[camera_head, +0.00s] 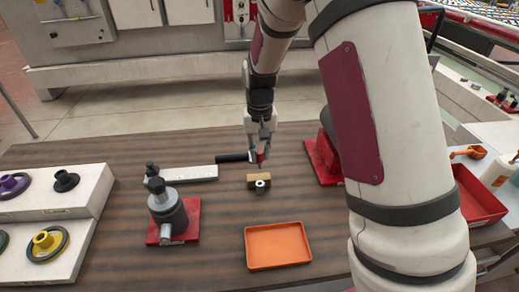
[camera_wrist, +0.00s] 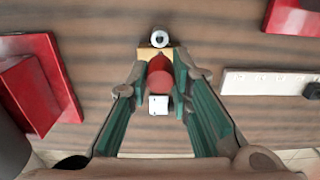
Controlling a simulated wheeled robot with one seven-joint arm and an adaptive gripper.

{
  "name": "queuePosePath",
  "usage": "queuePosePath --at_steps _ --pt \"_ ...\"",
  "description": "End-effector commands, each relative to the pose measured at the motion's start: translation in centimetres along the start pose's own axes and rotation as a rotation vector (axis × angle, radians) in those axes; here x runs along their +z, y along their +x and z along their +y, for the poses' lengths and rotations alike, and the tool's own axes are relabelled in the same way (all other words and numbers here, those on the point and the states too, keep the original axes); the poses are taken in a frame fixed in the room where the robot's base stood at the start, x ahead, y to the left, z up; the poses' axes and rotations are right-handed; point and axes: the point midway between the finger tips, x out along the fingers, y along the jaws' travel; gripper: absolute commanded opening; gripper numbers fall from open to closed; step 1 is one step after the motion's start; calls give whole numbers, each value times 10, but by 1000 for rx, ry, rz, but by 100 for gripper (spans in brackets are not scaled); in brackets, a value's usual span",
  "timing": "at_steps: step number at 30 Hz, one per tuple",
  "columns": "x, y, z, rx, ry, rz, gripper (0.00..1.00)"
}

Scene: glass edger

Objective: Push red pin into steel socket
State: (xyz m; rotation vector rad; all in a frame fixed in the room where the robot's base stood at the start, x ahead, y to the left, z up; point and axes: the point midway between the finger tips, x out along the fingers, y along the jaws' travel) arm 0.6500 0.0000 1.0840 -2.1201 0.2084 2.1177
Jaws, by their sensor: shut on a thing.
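My gripper (camera_head: 262,148) is shut on the red pin (camera_head: 260,157) above the table. In the wrist view the red pin (camera_wrist: 159,69) sits between the two green-sided fingers, with a pale square part (camera_wrist: 158,104) beside it. The steel socket (camera_head: 260,184) is a small bright ring on a tan block (camera_head: 252,178), just nearer the head camera than the pin. In the wrist view the socket (camera_wrist: 160,38) shows its dark hole, beyond the pin. The pin appears apart from the socket. Its lower end is not clear.
An orange tray (camera_head: 278,261) lies in front of the socket. A grey fixture (camera_head: 168,213) on a red plate and a white ruled bar (camera_head: 190,174) stand left. A red block (camera_head: 322,160) is at right. A black cylinder (camera_head: 233,157) shows beside my gripper.

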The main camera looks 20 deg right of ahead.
Motion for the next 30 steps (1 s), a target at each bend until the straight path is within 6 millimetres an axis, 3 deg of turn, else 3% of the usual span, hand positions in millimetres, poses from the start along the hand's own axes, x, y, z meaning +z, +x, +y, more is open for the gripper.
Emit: queuePosePath --at_steps 5,21,30 --pt "0 2 0 0 -1 -1 0" --pt "0 47 0 0 -2 -2 0" --pt "0 59 0 0 -2 -1 0"
